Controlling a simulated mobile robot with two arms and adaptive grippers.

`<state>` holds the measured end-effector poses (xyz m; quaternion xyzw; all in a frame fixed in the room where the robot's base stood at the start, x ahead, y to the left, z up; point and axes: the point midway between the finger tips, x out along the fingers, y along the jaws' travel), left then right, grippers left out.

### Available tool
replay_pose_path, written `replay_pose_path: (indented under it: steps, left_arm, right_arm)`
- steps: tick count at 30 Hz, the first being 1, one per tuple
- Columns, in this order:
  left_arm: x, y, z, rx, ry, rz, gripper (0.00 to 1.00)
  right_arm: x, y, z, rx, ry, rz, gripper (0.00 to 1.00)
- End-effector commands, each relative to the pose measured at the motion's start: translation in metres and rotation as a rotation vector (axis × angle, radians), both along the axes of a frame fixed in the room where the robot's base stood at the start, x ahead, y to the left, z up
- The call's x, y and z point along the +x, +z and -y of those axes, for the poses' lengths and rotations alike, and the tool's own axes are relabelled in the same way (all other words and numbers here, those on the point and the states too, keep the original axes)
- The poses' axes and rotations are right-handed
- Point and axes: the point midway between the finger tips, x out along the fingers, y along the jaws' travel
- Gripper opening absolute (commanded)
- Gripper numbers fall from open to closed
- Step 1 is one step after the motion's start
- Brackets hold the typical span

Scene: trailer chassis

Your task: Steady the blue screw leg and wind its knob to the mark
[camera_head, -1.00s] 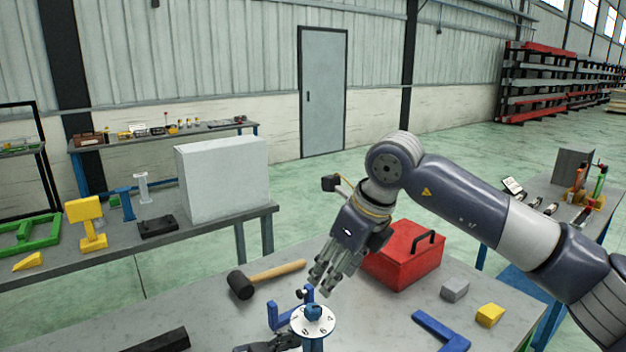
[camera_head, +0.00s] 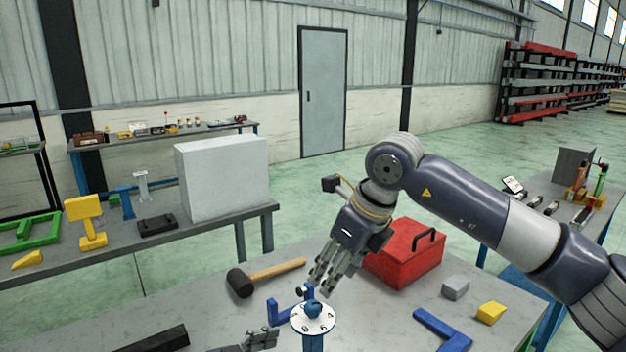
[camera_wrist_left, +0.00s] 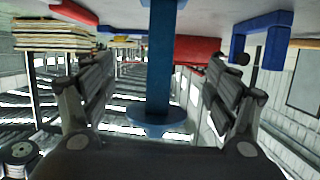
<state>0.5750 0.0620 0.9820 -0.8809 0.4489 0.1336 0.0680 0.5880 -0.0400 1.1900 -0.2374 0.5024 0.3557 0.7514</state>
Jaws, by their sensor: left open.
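The blue screw leg (camera_head: 313,343) stands upright at the front edge of the head view, its lower part out of frame. It carries a white marked dial (camera_head: 326,324) with a blue knob (camera_head: 312,308) on top. My left gripper (camera_head: 262,340) is left of the leg, apart from it, mostly cut off by the frame. In the left wrist view its jaws (camera_wrist_left: 158,95) are open, with the blue leg (camera_wrist_left: 159,60) and a round blue disc (camera_wrist_left: 156,118) between them in the picture. My right gripper (camera_head: 324,284) points down just above and behind the knob; its finger gap is unclear.
A mallet (camera_head: 262,278) lies behind left and a red toolbox (camera_head: 405,254) stands behind right. A blue bracket (camera_head: 285,312) is close by the leg. A blue angle piece (camera_head: 440,328), grey block (camera_head: 455,288) and yellow block (camera_head: 490,313) lie at right. A black bar (camera_head: 160,340) lies front left.

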Motion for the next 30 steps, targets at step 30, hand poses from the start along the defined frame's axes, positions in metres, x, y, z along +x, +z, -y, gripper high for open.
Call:
replay_pose_path:
  steps: [30]
  left_arm:
    - [-0.059,0.029,-0.081,0.000,0.002,-0.003,0.83]
  right_arm:
    - [0.000,0.000,0.000,0.000,0.000,0.000,0.49]
